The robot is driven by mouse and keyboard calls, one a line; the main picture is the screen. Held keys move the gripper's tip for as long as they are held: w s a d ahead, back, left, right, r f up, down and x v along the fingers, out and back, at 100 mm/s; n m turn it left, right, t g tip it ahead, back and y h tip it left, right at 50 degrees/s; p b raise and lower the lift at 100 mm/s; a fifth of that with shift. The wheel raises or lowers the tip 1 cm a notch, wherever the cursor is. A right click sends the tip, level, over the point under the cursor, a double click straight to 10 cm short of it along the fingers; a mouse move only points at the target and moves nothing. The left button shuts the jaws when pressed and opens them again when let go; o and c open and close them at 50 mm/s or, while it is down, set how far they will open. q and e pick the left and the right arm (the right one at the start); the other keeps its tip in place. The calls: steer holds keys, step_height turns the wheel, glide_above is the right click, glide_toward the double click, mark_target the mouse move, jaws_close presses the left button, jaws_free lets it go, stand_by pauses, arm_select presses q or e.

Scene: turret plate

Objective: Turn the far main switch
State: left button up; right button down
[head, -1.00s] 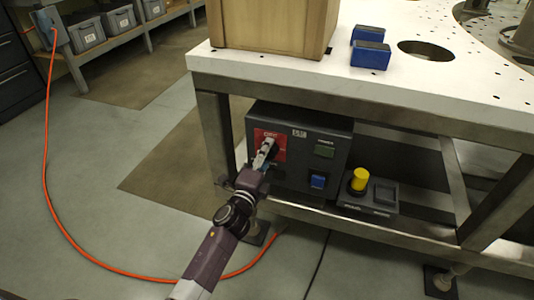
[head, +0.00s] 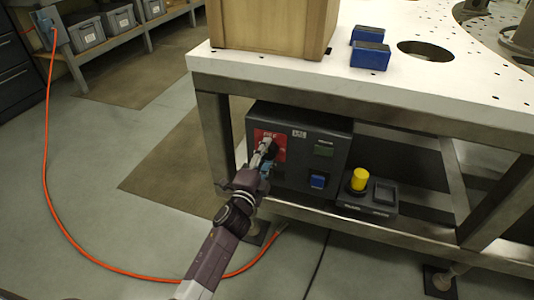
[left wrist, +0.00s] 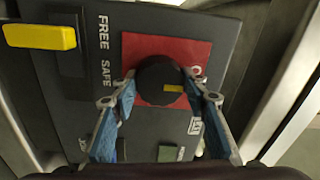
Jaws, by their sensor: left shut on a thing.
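The main switch is a black rotary knob (head: 271,147) on a red plate (head: 260,136), on the front of a dark control box (head: 334,137) under the white table. In the left wrist view the round knob (left wrist: 158,82) shows a yellow mark pointing right across the red plate (left wrist: 198,52). My left gripper (head: 266,151) is at the knob. In the left wrist view its two fingers (left wrist: 158,76) lie on both sides of the knob, shut on it. Part of the plate's lettering is hidden. My right gripper is not in view.
A blue button (head: 317,181) and a small green window (head: 323,149) sit on the same box. A small box with a yellow knob (head: 360,179) stands right of it. The steel table leg (head: 214,135) is close left. An orange cable (head: 47,180) crosses the floor.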

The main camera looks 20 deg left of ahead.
arm_select(q)
steer(key=o, duration=1.1)
steer(key=shift+f, duration=0.1)
steer(key=shift+o, duration=0.3)
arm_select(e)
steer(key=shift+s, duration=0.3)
arm_select(q)
steer(key=shift+s, duration=0.1)
steer(key=s, duration=1.2)
steer(key=shift+a, duration=0.2)
steer(key=shift+w, duration=0.1)
